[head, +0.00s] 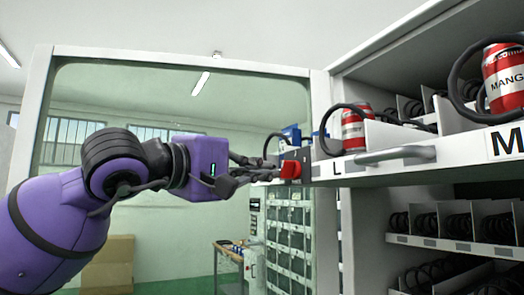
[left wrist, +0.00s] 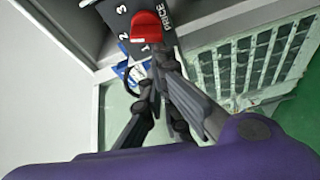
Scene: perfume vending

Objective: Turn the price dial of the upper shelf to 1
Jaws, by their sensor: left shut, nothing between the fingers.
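The red price dial (head: 290,170) sits on a dark plate at the left end of the upper shelf, beside the letter L. In the left wrist view the red dial (left wrist: 148,26) shows on its dark plate (left wrist: 120,22) with the numbers 3, 2 and 1 and the word PRICE. I cannot tell for sure which number it points at. My left gripper (head: 262,172) is shut and empty, its fingertips right by the dial. In the left wrist view the fingertips (left wrist: 158,62) lie just below the dial near the 1; contact is unclear. My right gripper is not in view.
The upper shelf's white front edge (head: 456,150) carries a grey handle (head: 395,155). Red cans (head: 355,127) stand in black coils above it. Lower coil shelves (head: 450,240) are at right. A glass panel stands behind my left arm.

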